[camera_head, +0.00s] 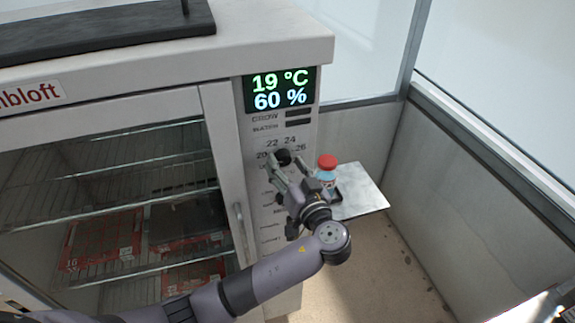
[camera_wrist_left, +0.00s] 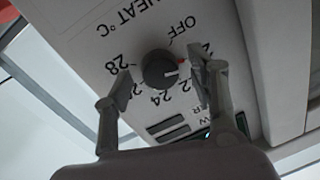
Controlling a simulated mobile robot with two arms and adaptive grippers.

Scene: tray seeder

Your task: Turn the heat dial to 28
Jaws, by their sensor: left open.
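The heat dial (camera_wrist_left: 160,68) is a dark round knob on the cabinet's pale front panel, seen upside down in the left wrist view. In the head view the dial (camera_head: 283,157) shows partly above my left gripper (camera_head: 288,168). My left gripper (camera_wrist_left: 162,80) is open, with one finger on each side of the dial. Gaps show between the fingers and the knob. The display (camera_head: 280,90) reads 19 °C and 60 %.
A red-capped bottle (camera_head: 327,167) stands on a small side shelf (camera_head: 362,192) just right of my left gripper. The cabinet's glass door has a vertical handle (camera_head: 240,228) to the left. Trays sit on wire racks inside. A wall (camera_head: 435,180) bounds the right.

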